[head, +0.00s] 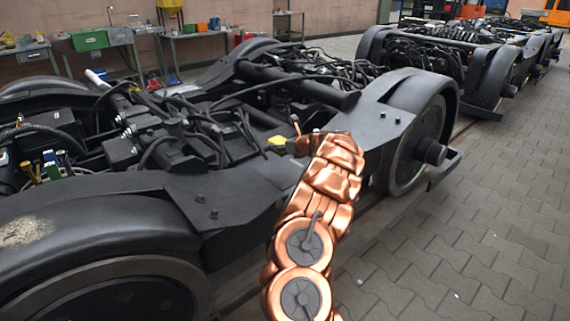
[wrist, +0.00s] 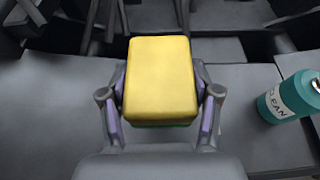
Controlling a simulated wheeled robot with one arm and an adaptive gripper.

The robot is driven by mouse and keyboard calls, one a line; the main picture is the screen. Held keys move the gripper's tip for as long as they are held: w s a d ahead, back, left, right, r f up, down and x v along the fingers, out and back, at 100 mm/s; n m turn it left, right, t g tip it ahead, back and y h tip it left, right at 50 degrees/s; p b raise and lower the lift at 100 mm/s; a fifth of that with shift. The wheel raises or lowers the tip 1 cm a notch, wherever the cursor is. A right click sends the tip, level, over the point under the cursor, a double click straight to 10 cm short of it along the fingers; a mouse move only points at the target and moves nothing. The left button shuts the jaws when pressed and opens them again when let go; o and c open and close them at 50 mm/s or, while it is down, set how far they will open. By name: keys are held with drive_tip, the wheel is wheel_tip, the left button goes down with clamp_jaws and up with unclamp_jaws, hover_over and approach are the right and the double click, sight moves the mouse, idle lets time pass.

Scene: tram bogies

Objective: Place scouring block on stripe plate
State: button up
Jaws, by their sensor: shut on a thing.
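The scouring block (wrist: 160,80) is yellow on top with a thin green layer below. My gripper (wrist: 161,104) is shut on it, with one finger on each side, in the wrist view. The block also shows as a small yellow patch (head: 278,142) at the end of my copper arm in the head view, over the near bogie's dark frame. I cannot tell whether it touches the surface under it. I cannot make out a stripe plate in either view.
A teal bottle marked CLEAN (wrist: 291,98) lies on the grey surface to the right of my gripper. The near bogie (head: 160,215) has cables and raised wheel covers around the block. Another bogie (head: 440,50) stands behind. Paved floor (head: 480,220) is open at right.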

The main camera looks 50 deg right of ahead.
drive_tip(key=b, duration=0.2)
hover_over(280, 171)
wheel_tip(280, 171, down, 5)
drive_tip(key=shift+w, duration=0.15)
wheel_tip(280, 171, down, 4)
drive_tip(key=shift+d+f+b, duration=0.1)
drive_tip(key=shift+b, duration=0.5)
drive_tip(key=o, duration=1.2)
drive_tip(key=shift+s+r, duration=0.45)
drive_tip(key=shift+s, duration=0.1)
drive_tip(key=p+v, duration=0.3)
drive_tip(key=v, duration=0.8)
drive_tip(key=shift+f, duration=0.1)
